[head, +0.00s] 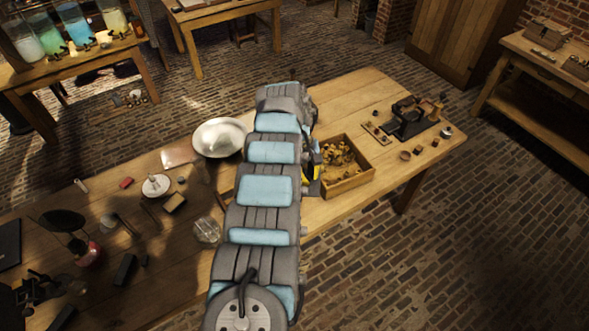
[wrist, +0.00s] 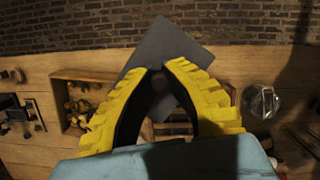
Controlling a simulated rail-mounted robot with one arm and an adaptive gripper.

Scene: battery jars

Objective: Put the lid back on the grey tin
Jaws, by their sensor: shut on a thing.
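My gripper (wrist: 160,68) points down over the table, its yellow fingers closed in toward each other. A flat dark grey square plate (wrist: 165,42), seemingly the lid, shows at the fingertips in the wrist view, turned cornerwise. A small dark roundish part sits between the fingertips, which appear to grip it. In the head view my arm hides most of the gripper; a yellow finger (head: 314,172) and a bit of dark grey show beside the crate. I cannot make out the grey tin for certain; my arm or the plate may hide it.
An open wooden crate (head: 371,167) of small brownish pieces stands right of the gripper. A metal bowl (head: 219,137) and a glass vessel (head: 206,230) are on the left, with several small items beyond. A black device (head: 410,118) stands at the right end. Table space before the crate is clear.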

